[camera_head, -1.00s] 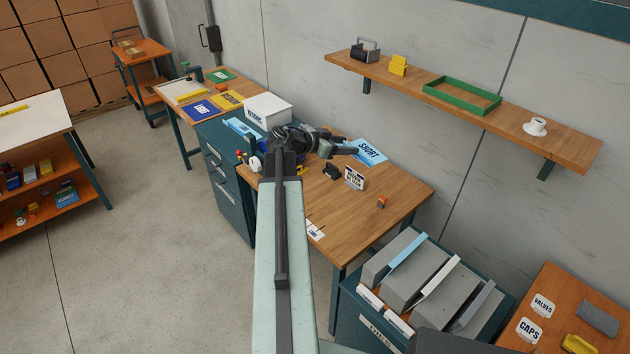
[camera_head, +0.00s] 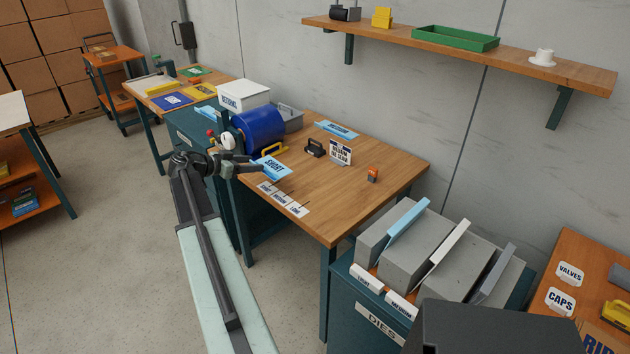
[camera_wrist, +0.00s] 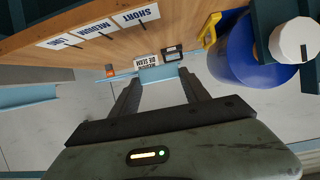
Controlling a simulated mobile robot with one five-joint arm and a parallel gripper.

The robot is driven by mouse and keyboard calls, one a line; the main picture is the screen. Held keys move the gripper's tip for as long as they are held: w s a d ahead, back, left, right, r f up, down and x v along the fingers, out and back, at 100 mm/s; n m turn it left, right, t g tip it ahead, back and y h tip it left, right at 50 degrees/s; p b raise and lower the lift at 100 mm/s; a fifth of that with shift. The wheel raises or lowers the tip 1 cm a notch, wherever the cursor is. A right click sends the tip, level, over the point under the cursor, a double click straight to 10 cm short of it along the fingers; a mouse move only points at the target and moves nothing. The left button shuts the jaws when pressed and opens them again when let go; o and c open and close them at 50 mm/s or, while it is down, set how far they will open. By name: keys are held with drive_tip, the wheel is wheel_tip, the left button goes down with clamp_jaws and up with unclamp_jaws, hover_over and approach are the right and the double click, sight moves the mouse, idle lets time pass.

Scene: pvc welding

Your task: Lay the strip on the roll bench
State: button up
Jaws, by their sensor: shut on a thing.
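In the wrist view, the strip (camera_wrist: 162,94) shows between the two fingers (camera_wrist: 158,88). A blue roll (camera_head: 259,130) stands on the bench's left end and also shows in the wrist view (camera_wrist: 245,58). Size labels (camera_head: 283,198) for LONG, MEDIUM and SHORT lie along the bench's front edge.
Another light blue piece (camera_head: 337,130) lies at the bench's back. A black-handled tool (camera_head: 314,148), a white sign (camera_head: 340,152) and an orange block (camera_head: 373,174) stand on the bench. Its right part is mostly clear. Grey dies (camera_head: 430,250) stand at front right.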

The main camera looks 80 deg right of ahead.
sight(279, 163)
drive_tip(key=w+a+f+b, duration=0.1)
drive_tip(key=w+f+b, duration=0.1)
drive_tip(key=w+f, duration=0.2)
drive_tip(key=s+d, duration=0.3)
drive_tip(key=s+d+f+b, duration=0.1)
drive_tip(key=s+d, duration=0.6)
drive_tip(key=d, duration=0.1)
drive_tip(key=shift+s+d+f, duration=0.2)
drive_tip(key=shift+s+f, duration=0.05)
wheel_tip(279, 163, down, 4)
drive_tip(key=b, duration=0.4)
drive_tip(key=shift+r, duration=0.25)
drive_tip(key=shift+f, duration=0.1)
drive_tip(key=o, duration=0.9)
drive_tip(key=shift+f, duration=0.1)
drive_tip(key=o, duration=0.4)
